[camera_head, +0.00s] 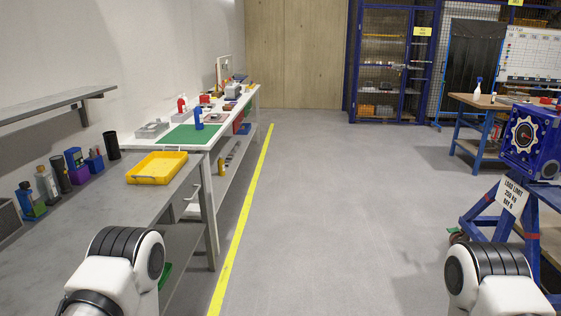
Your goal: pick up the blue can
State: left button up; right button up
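A small blue can-like container (199,117) stands upright on the green mat (188,134) at the near end of the white bench on the left. Its top looks narrower, and it is too small to tell its exact type. Nothing touches it. My white and black arm links show at the bottom left and bottom right corners. Neither gripper is in view, and both arms are far from the blue container.
A grey bench on the near left holds a yellow tray (157,168) and several bottles and holders. A red bottle (181,104) stands behind the mat. A blue jig stand (484,212) blocks the right. The floor between, with a yellow line (243,213), is clear.

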aim_at(199, 121)
jog(key=i, duration=1)
jog(key=i+u, duration=0.1)
jog(key=i, duration=0.9)
jog(key=i+l, duration=0.15)
jog(key=i, duration=0.9)
